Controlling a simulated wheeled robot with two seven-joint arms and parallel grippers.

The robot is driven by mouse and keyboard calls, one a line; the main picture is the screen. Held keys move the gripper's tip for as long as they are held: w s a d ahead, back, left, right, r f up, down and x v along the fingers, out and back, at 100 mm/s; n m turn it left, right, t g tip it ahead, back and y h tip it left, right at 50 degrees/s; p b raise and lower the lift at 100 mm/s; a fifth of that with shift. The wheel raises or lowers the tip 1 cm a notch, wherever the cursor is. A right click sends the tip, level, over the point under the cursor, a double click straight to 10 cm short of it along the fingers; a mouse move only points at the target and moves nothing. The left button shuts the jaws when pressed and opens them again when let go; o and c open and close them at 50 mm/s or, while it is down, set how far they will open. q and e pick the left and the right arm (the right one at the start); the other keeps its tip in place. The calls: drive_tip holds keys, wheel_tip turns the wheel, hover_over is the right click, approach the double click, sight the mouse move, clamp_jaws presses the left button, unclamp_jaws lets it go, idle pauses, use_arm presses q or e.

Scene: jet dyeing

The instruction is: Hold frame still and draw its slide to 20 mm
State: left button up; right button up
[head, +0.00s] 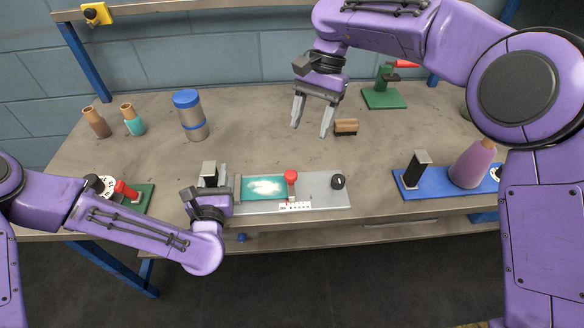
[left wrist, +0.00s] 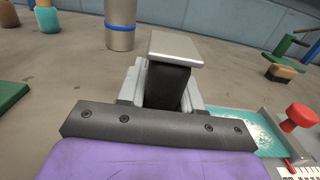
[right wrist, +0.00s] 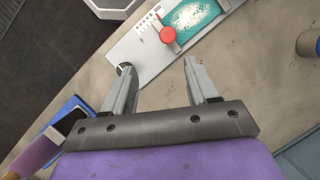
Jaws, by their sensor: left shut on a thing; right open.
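The frame (head: 325,190) is a grey plate lying near the table's front edge, with a teal, white-speckled window (head: 264,188). Its slide has a red knob (head: 291,177) standing beside a white printed scale (head: 295,206); the scale reading is too small to tell. A black knob (head: 338,181) sits at the frame's right end. My left gripper (head: 222,180) is shut on the frame's black post with a metal cap (left wrist: 175,50) at its left end. My right gripper (head: 313,115) is open and empty, above the table behind the frame. The red knob also shows in the right wrist view (right wrist: 167,34).
A wooden-handled brush or block (head: 346,127) lies near my right gripper. A blue-lidded canister (head: 189,115) and two bottles (head: 133,119) stand back left. A green stand (head: 384,97) is at the back. A blue base (head: 438,187) with a purple cone (head: 472,164) is right.

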sight(291, 174)
drive_tip(key=s+a+f+m, duration=0.1)
drive_tip(key=f, duration=0.2)
drive_tip(key=s+a+f+m, duration=0.1)
drive_tip(key=f, duration=0.3)
drive_tip(key=s+a+f+m, duration=0.1)
drive_tip(key=a+f, duration=0.1)
drive_tip(key=f, duration=0.2)
drive_tip(key=shift+f, duration=0.15)
